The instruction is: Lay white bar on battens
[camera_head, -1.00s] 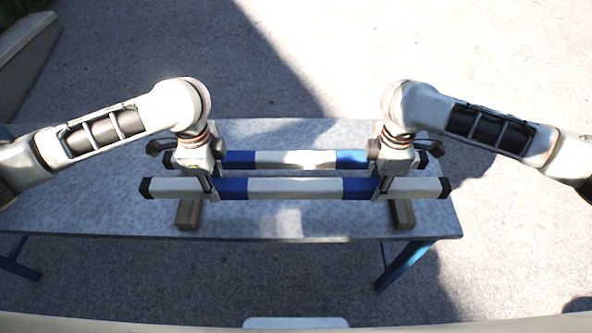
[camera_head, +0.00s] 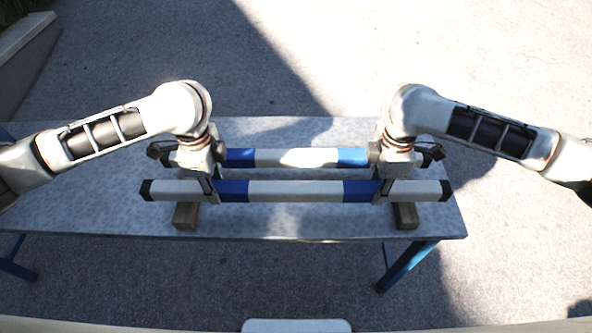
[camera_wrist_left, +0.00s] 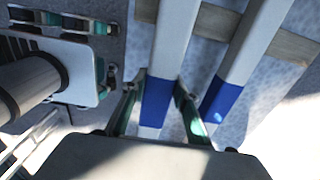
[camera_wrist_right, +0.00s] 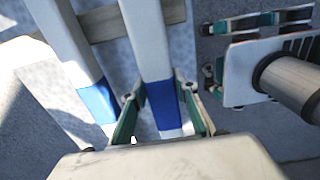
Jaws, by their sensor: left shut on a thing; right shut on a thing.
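The front white bar (camera_head: 295,191), with blue bands and black ends, lies level across the picture over the left batten (camera_head: 185,216) and right batten (camera_head: 406,216). I cannot tell whether it touches them. My left gripper (camera_head: 213,190) is shut on it by the left blue band, which shows between the fingers in the left wrist view (camera_wrist_left: 156,100). My right gripper (camera_head: 381,190) is shut on it by the right blue band, seen in the right wrist view (camera_wrist_right: 160,100). The arms hide parts of the bar.
A similar rear bar (camera_head: 298,158) lies behind and parallel, with a narrow gap between. It also crosses the batten in the left wrist view (camera_wrist_left: 262,35). The grey table (camera_head: 90,210) is clear at its left; its front edge is close to the battens.

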